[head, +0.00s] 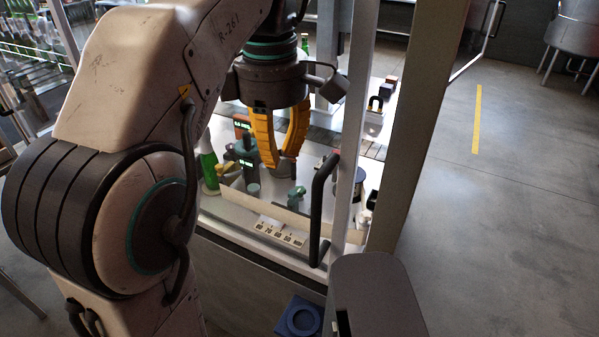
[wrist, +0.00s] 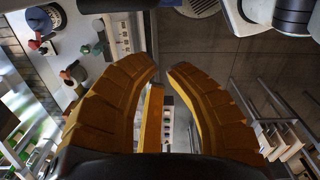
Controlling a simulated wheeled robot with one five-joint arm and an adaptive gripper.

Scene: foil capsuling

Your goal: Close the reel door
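The door with a long black handle (head: 320,210) stands at the front right of the machine in the head view, beside a pale upright post (head: 347,130). I take it for the reel door; I cannot tell how far it stands open. My gripper (head: 280,161), with two yellow curved fingers, points down over the machine's worktop, left of the handle and apart from it. In the wrist view a narrow gap shows between the fingertips (wrist: 163,70), with nothing clearly held. A dark bar (wrist: 115,5) crosses the top of that view, probably the handle.
A green bottle (head: 208,165) and small fixtures stand on the worktop, behind a numbered strip (head: 280,234). A thick beige post (head: 405,130) rises right of the door. A blue block (head: 300,318) and a grey housing (head: 378,295) are in front.

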